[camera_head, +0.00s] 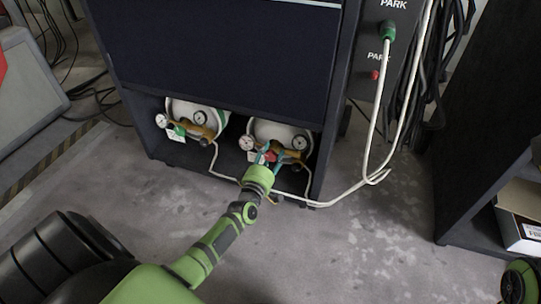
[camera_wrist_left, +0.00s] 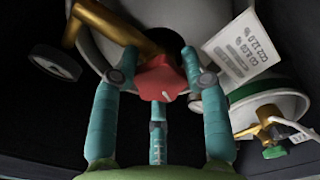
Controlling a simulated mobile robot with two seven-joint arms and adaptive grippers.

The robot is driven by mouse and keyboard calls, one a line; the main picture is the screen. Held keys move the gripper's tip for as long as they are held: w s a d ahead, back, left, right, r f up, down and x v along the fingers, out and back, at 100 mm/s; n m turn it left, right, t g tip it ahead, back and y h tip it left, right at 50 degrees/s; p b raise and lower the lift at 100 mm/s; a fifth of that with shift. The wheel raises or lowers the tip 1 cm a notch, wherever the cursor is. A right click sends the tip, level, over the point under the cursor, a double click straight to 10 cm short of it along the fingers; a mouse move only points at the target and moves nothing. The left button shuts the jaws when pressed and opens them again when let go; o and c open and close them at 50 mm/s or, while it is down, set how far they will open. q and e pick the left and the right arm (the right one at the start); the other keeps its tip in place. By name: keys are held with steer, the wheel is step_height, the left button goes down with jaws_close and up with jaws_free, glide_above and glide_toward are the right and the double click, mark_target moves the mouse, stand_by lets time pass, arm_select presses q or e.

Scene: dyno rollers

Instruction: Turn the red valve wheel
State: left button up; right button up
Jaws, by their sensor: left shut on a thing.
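The red valve wheel (camera_wrist_left: 163,80) sits on the brass fitting of the right-hand gas cylinder (camera_head: 283,132). It also shows small in the head view (camera_head: 270,157). My left gripper (camera_head: 265,160) reaches into the low shelf of the dark cabinet from the front. In the left wrist view its teal fingers (camera_wrist_left: 158,85) are closed around the red wheel, one on each side and one below. The far side of the wheel is hidden. Of my right arm, only a green and black part shows at the lower right; its gripper is out of view.
A second cylinder (camera_head: 198,115) with a green valve wheel (camera_head: 180,130) stands to the left on the shelf. Gauges and a paper tag (camera_wrist_left: 240,50) sit close to the fingers. A white hose (camera_head: 365,150) hangs at the right.

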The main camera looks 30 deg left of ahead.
arm_select(q)
steer(key=shift+d+f+n, duration=0.1)
steer(key=shift+d+n, duration=0.3)
stand_by(0.3)
steer(key=o, duration=1.2)
steer(key=shift+w, duration=0.1)
steer(key=shift+a, duration=0.15)
steer(key=shift+s, duration=0.35)
steer(key=v, duration=1.1)
steer(key=shift+s, duration=0.2)
